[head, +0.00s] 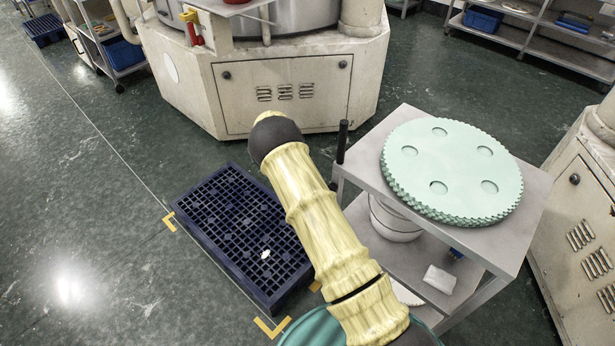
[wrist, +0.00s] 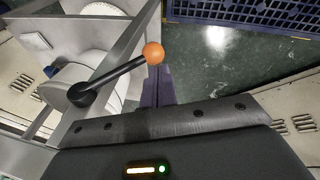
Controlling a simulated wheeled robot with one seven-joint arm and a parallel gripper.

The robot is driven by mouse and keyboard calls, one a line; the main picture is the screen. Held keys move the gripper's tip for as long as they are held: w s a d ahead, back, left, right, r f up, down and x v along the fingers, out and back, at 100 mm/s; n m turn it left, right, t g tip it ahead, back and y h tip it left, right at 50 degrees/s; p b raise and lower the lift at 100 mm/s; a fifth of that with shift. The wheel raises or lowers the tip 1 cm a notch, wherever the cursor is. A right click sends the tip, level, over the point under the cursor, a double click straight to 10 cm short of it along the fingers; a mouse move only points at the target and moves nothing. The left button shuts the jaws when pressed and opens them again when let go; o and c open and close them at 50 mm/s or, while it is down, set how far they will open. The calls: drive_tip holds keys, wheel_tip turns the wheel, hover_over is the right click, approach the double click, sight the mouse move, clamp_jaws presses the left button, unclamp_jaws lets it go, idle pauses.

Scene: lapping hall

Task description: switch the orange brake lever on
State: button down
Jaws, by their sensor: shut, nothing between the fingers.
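The orange brake lever shows in the wrist view as a black rod with an orange ball knob (wrist: 153,53) at its upper right end. Its round black pivot (wrist: 82,94) is at the lower left, by the grey cart frame. My gripper (wrist: 159,74) is shut and empty, its dark fingers just below the knob in the picture. Whether the fingers touch the knob I cannot tell. In the head view I cannot make out the lever or my gripper; my arm covers the middle of the picture.
The grey cart (head: 522,238) carries stacked pale green toothed discs (head: 455,165) and has a black handle (head: 342,141). A dark blue pallet (head: 215,215) lies left of it, within yellow floor marks. A cream machine (head: 285,95) stands behind. Floor (head: 90,200) at left is clear.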

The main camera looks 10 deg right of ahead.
drive_tip(key=shift+s+f+b, duration=0.1)
drive_tip(key=shift+f+b, duration=0.2)
drive_tip(key=shift+f, duration=0.4)
drive_tip(key=shift+f, duration=0.1)
drive_tip(key=shift+d, duration=0.2)
drive_tip(key=w+a+r+p, duration=0.2)
drive_tip(key=w+a+r, duration=0.2)
drive_tip(key=r, duration=0.3)
drive_tip(key=shift+a+r+p, duration=0.4)
drive_tip(key=shift+a, duration=0.45)
